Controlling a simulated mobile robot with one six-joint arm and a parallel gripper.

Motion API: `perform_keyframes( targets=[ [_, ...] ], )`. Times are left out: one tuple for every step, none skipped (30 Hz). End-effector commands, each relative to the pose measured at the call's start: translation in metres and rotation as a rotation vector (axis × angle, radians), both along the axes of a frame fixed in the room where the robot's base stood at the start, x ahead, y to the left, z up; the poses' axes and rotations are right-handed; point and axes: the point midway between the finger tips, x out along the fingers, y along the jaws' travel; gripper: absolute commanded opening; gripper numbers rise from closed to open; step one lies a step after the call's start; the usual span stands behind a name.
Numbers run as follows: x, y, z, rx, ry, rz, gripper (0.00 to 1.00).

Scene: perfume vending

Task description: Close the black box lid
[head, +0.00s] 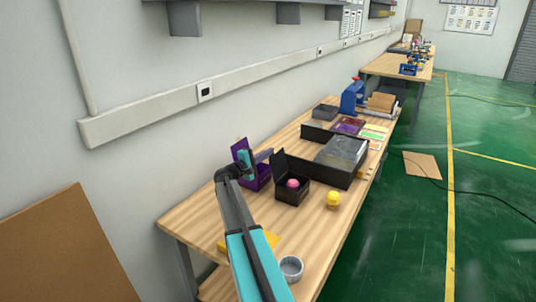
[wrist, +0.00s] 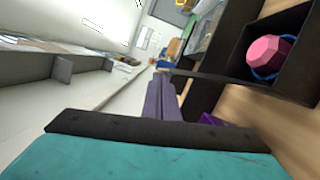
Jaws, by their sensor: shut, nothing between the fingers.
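The black box (head: 291,196) stands on the wooden table with its lid (head: 279,165) raised on its left side. A pink faceted ball (head: 292,184) sits inside. In the wrist view, the black box (wrist: 295,88) is at the right, with the pink ball (wrist: 268,49) and a blue ring around its base. My gripper (head: 268,154) is shut and empty, up beside the raised lid, above the purple box. Its closed fingers show in the wrist view (wrist: 160,95), left of the black box. I cannot tell whether they touch the lid.
A purple box (head: 260,181) with its lid up stands left of the black box. A yellow ball (head: 333,200) lies to the right, and a grey cup (head: 291,267) is near the front. A large black tray (head: 340,160) stands behind. The wall runs along the left.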

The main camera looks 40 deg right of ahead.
Motion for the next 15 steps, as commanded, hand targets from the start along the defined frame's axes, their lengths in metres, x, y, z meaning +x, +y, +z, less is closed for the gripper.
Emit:
perform_keyframes(
  targets=[
    [-0.001,0.0,-0.001,0.001,-0.006,0.0,0.0],
    [-0.002,0.0,-0.001,0.002,-0.01,0.0,0.0],
    [-0.003,0.0,0.0,0.003,-0.017,0.0,0.0],
    [-0.003,0.0,0.0,0.005,-0.023,0.0,0.0],
    [-0.004,0.0,0.0,0.006,-0.03,0.0,0.0],
    [-0.006,0.0,0.0,0.009,-0.04,0.0,0.0],
    [-0.007,-0.001,0.0,0.011,-0.048,0.0,0.0],
    [-0.008,-0.001,0.0,0.013,-0.057,0.0,0.0],
    [-0.01,-0.001,0.0,0.017,-0.069,0.001,0.0],
    [-0.011,-0.001,0.0,0.019,-0.079,0.001,0.0],
    [-0.012,-0.002,0.001,0.021,-0.09,0.001,0.0],
    [-0.014,-0.002,0.002,0.025,-0.106,0.001,0.0],
    [-0.016,-0.002,0.002,0.028,-0.119,0.001,0.0],
    [-0.018,-0.003,0.002,0.032,-0.132,0.001,0.0],
    [-0.02,-0.003,0.002,0.036,-0.148,0.001,0.0]
  ],
)
